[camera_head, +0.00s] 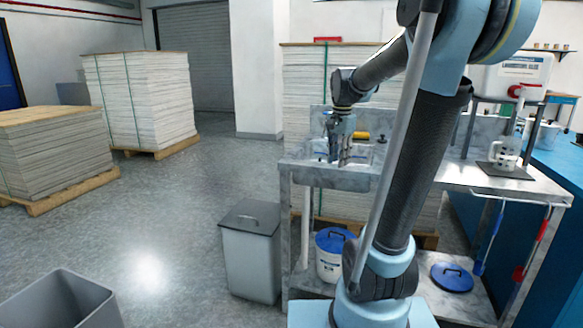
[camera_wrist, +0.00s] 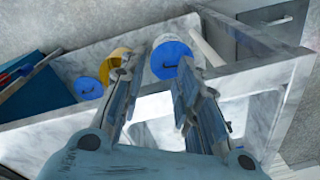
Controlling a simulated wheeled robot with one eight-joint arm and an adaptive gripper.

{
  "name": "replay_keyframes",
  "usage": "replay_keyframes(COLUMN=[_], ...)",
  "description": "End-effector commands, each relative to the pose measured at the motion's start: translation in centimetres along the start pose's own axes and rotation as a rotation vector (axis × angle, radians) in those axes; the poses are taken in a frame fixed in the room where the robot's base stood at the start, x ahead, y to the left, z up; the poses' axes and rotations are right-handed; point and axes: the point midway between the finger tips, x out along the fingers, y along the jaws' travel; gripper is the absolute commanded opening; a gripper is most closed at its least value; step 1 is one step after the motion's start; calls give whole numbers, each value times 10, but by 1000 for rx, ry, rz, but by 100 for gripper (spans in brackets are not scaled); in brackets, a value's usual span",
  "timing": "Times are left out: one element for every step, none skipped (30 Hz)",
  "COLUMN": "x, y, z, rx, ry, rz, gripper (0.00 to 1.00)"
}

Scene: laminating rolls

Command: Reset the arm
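My arm stands in the front right of the head view and bends over to the left at the top. My gripper (camera_head: 341,155) hangs pointing down over the left part of the grey metal sink table (camera_head: 480,180). In the wrist view my gripper (camera_wrist: 156,75) has its two fingers apart with a clear gap between them. Nothing is held between them. The low shelf and a white bucket with a blue lid (camera_wrist: 172,60) show beyond the fingertips. The exact height of the fingers above the sink is hard to tell.
A grey lidded bin (camera_head: 251,250) and an open grey bin (camera_head: 62,302) stand on the floor left of the table. The lidded bucket (camera_head: 332,255) and a blue lid (camera_head: 452,278) are on the low shelf. A mug (camera_head: 505,152) stands at the right. Open floor lies left.

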Motion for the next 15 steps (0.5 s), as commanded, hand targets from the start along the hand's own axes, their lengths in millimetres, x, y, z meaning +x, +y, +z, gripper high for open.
replay_keyframes(x=[4, 6, 10, 12, 15, 19, 23, 26, 31, 35, 38, 44, 48, 53, 59], y=[14, 21, 30, 37, 43, 52, 59, 65, 74, 80, 86, 94, 101, 106, 114], z=[9, 13, 19, 24, 28, 34, 39, 44, 50, 54, 59, 65, 69, 74, 80], rx=[-37, -61, -94, -118, -143, -176, -200, -225, -258, -283, -308, -341, -366, -391, -424], ry=[4, 7, 11, 14, 18, 22, 25, 28, 32, 36, 39, 45, 48, 52, 56], rz=[-4, -7, -10, -13, -15, -18, -20, -22, -25, -27, -29, -31, -33, -34, -36], gripper=[30, 30, 30, 30, 30, 30, 30, 30, 30, 30, 30, 30, 30, 30, 30])
